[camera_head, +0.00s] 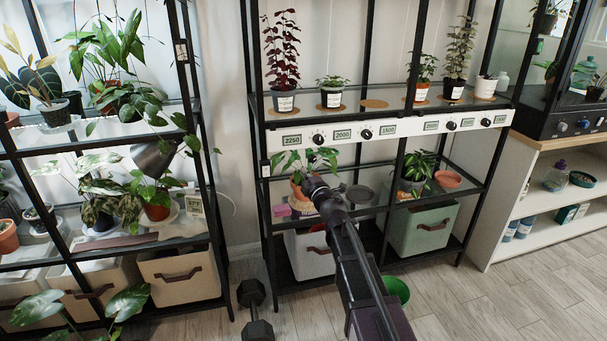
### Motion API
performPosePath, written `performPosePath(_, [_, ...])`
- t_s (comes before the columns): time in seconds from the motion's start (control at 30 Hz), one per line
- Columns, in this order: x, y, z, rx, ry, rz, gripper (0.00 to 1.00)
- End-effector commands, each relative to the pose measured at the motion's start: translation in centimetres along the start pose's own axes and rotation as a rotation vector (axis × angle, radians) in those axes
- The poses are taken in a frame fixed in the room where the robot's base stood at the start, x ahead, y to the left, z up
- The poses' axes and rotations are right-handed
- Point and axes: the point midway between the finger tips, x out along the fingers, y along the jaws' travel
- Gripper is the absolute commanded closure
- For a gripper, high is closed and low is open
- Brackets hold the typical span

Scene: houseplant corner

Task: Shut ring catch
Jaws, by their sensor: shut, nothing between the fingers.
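I cannot make out a ring catch in this view; it may be too small or hidden behind my arm. My arm reaches from the bottom of the picture to the lower shelf of the middle rack. My gripper (313,186) is at its far end, shut and empty, in front of a leafy potted plant (308,159). The plant's terracotta pot is partly covered by the gripper. I cannot tell whether the gripper touches the pot or the plant.
A dark saucer (360,193) and another potted plant (418,167) stand to the right on the shelf. Below are a white bin (306,262) and a green bin (422,232). A green pot (397,289) and a dumbbell (257,329) are on the floor. Floor at lower right is clear.

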Motion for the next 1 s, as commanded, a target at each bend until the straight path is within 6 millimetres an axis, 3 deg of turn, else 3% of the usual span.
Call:
performPosePath(0.23, [-0.6,0.1,1.1,0.035,-0.054,-0.002,1.0])
performPosePath(0.47, [-3.3,-0.3,5.2,0.17,-0.253,-0.018,1.0])
performPosePath(0.7, [-8.8,-2.3,10.7,0.404,-0.569,-0.074,1.0])
performPosePath(1.0, [-17.9,-7.0,14.3,0.722,-0.958,-0.213,1.0])
